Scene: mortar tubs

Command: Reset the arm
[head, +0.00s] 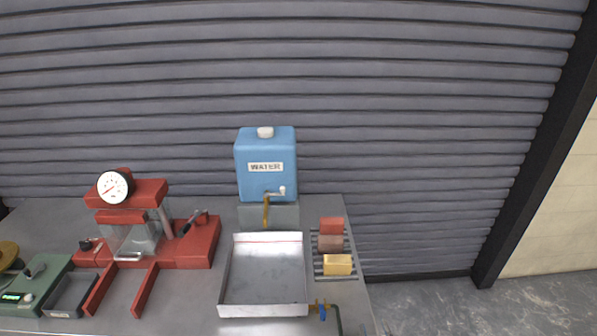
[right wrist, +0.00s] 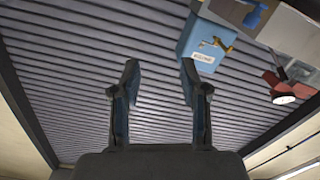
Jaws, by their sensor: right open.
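My right gripper (right wrist: 159,78) shows in the right wrist view. Its two dark fingers are spread apart with nothing between them. The ribbed grey shutter (right wrist: 90,110) is behind the fingers, and the fingers look clear of everything. The head view shows neither of my grippers or arms. My left gripper is in neither view.
A steel table (head: 190,300) holds a red press (head: 195,250) with a gauge, a shallow metal tray (head: 262,311), a rack with several coloured blocks (head: 331,243), and a blue water tank (head: 266,160). The tank also shows in the right wrist view (right wrist: 203,42). Floor (head: 430,305) at right is clear.

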